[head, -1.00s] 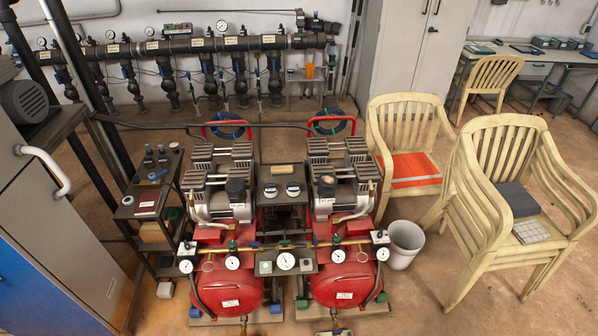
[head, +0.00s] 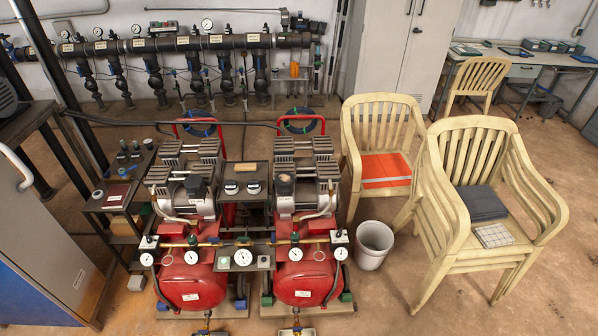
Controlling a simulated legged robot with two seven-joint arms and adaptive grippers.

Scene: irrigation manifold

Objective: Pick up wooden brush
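Neither of my grippers can be made out in the head view.
Two red compressors (head: 193,285) (head: 304,280) with gauges and pipes flank the box. A dark shelf rack (head: 118,195) stands at left, a white bucket (head: 373,245) and cream plastic chairs (head: 382,130) (head: 475,180) at right. Open floor shows at front right.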

